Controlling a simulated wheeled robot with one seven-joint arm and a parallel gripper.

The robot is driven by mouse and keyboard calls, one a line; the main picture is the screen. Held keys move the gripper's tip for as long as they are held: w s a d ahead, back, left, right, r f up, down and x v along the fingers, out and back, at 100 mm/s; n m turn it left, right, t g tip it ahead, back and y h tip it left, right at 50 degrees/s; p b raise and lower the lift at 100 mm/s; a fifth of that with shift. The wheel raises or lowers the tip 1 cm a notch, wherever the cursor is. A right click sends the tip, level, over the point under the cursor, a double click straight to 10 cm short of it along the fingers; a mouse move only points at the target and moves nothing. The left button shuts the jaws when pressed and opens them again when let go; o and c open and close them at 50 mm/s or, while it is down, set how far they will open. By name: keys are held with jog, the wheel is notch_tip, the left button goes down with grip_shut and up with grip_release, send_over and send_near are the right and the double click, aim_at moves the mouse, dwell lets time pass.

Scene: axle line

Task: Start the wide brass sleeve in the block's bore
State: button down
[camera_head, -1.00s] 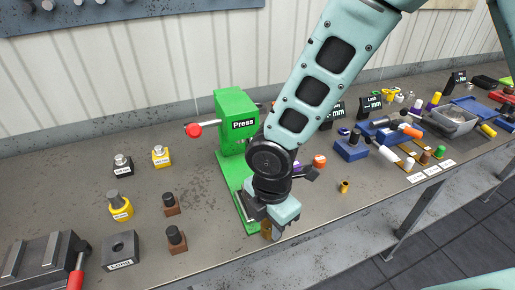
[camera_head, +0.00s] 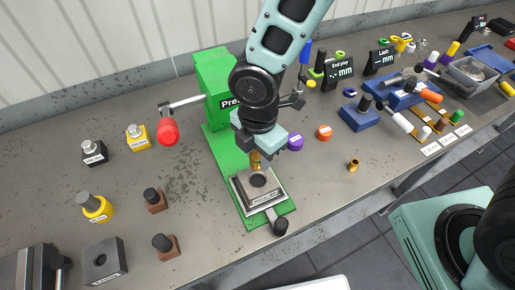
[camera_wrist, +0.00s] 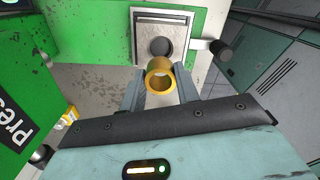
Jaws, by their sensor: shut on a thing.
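My gripper (camera_head: 257,157) is shut on a brass sleeve (camera_head: 256,167), held above the press base. In the wrist view the sleeve (camera_wrist: 160,63) shows as a hollow ring between the two fingers of my gripper (camera_wrist: 160,88). The grey block (camera_head: 242,190) sits in a holder on the green press base, its round dark bore facing up. The block also shows in the wrist view (camera_wrist: 143,38), its bore (camera_wrist: 160,46) just beyond the sleeve and partly covered by it. The sleeve looks apart from the block and off to one side of the bore.
The green press (camera_head: 213,82) with its red-knobbed lever (camera_head: 168,132) stands close to the left of my gripper. A black-knobbed handle (camera_head: 280,227) sticks out at the front of the block. Another small brass piece (camera_head: 353,165) stands on the open bench to the right.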

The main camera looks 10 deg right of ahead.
jog(key=shift+f+b, duration=2.3)
jog(key=shift+f, duration=0.65)
jog(key=shift+f+b, duration=0.5)
jog(key=shift+f, duration=0.35)
jog(key=shift+r+p, duration=0.6)
jog(key=shift+r, duration=0.05)
jog(key=shift+f+b, duration=0.55)
jog(key=shift+f, duration=0.25)
dwell(1.8)
jog(key=c, duration=0.9)
grip_release()
jog(key=shift+c, duration=0.2)
